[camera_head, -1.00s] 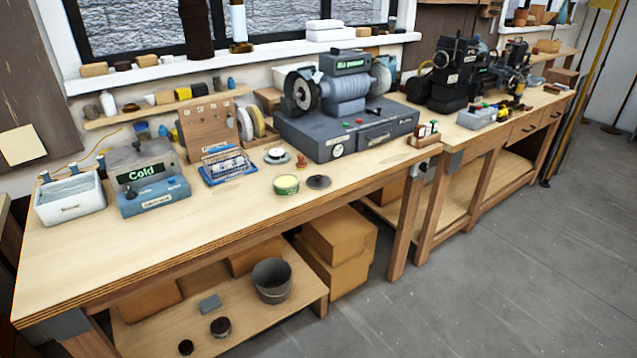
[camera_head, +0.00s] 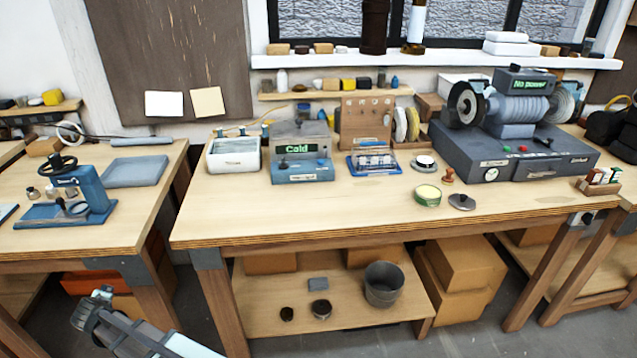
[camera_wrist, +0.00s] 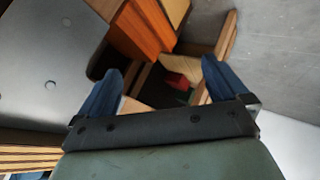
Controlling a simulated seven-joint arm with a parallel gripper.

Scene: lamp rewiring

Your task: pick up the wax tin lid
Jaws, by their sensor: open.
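The wax tin lid, a dark grey disc with a small knob-like middle (camera_head: 462,201), lies flat on the middle bench near its front edge. It is just right of the open green wax tin (camera_head: 428,196) with pale yellow wax inside. My gripper (camera_head: 98,296) is at the lower left of the head view, in front of the gap between two benches, far left of the lid and below the bench top. In the wrist view its two blue fingers (camera_wrist: 160,84) are spread with nothing between them. The lid does not show in the wrist view.
A small wooden-handled stamp (camera_head: 448,176) and a round white-topped dish (camera_head: 424,163) stand behind the tin and lid. A large grey polishing machine (camera_head: 510,150) stands right of them. The bench top (camera_head: 300,215) left of the tin is clear at the front.

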